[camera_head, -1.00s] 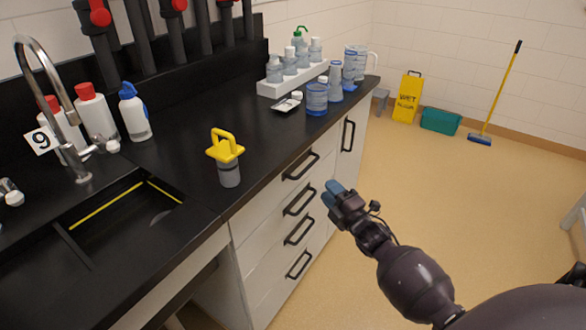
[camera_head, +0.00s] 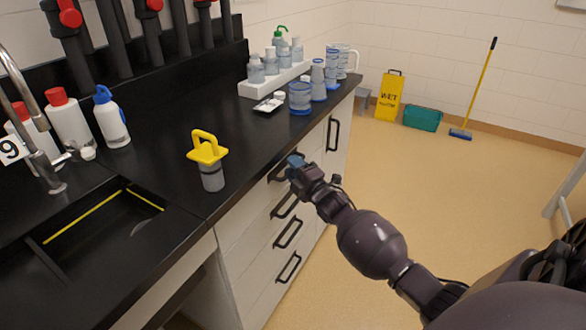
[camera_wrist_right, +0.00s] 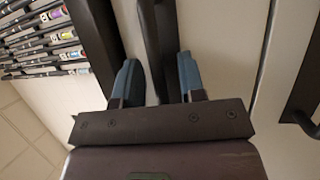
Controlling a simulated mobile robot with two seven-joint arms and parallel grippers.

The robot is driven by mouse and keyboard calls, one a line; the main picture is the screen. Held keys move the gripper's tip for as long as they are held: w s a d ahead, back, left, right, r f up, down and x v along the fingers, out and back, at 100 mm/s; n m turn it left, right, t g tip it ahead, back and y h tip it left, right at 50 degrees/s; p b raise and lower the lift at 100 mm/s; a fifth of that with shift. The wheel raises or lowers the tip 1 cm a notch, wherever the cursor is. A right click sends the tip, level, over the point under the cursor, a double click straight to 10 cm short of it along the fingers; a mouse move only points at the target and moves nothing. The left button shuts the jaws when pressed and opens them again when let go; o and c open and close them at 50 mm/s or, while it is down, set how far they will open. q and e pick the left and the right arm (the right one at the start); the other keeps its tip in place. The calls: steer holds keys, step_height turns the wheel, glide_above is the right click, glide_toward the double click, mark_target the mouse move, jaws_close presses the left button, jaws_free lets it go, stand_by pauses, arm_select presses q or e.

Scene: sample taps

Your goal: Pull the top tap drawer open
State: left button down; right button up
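The top drawer (camera_head: 252,197) is in the white cabinet under the black counter, its front flush with the others. Its dark bar handle (camera_head: 275,175) is partly hidden behind my right gripper (camera_head: 294,166). In the right wrist view the right gripper (camera_wrist_right: 158,68) is open, with one blue finger on each side of the dark handle (camera_wrist_right: 152,28). The handle runs between the fingers with a gap visible on at least one side; I cannot tell whether either finger touches it. My left gripper is not in view.
Lower drawer handles (camera_head: 288,233) sit below. A yellow-topped container (camera_head: 211,172) stands near the counter edge. A white rack of bottles (camera_head: 262,88) and a blue-labelled beaker (camera_head: 300,98) are farther back. The floor (camera_head: 440,190) to the right is clear.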

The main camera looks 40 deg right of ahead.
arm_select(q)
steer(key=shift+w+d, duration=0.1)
arm_select(e)
steer(key=shift+c, duration=0.3)
steer(key=c, duration=0.5)
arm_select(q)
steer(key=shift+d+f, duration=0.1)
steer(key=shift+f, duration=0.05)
arm_select(e)
jaws_close()
steer(key=shift+s, duration=0.1)
